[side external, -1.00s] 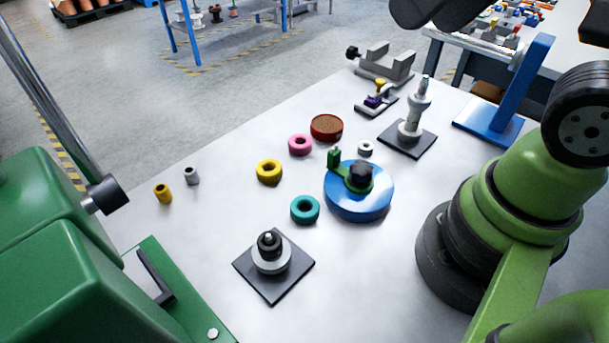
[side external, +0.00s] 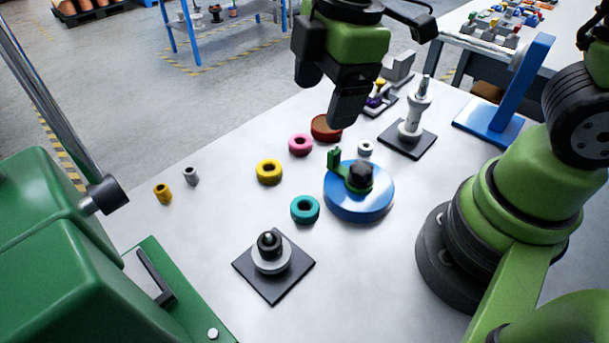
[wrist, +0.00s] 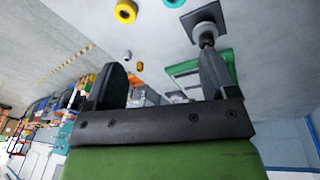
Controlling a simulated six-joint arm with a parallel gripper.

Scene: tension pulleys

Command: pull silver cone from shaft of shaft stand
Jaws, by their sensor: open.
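The front stand has a dark square base plate (side external: 273,288). A pale silver, cone-like part (side external: 271,261) sits low on its shaft, with a black stepped part above it. Behind, a second stand (side external: 409,140) has a dark plate, a light grey upright body and a narrow metal tip. I cannot tell for sure which light part is the silver cone. My gripper (side external: 328,100) is open and empty, above the table's far side, well above and behind the front stand. In the wrist view the front stand's plate (wrist: 203,17) shows at the top, beyond the right finger.
A blue disc (side external: 358,205) with a green and black fitting lies mid-table. Teal (side external: 305,209), yellow (side external: 269,171) and pink (side external: 300,144) rings lie nearby. Small yellow (side external: 163,193) and grey (side external: 191,175) cylinders stand left. A green machine (side external: 70,260) borders the left. Table around the front stand is clear.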

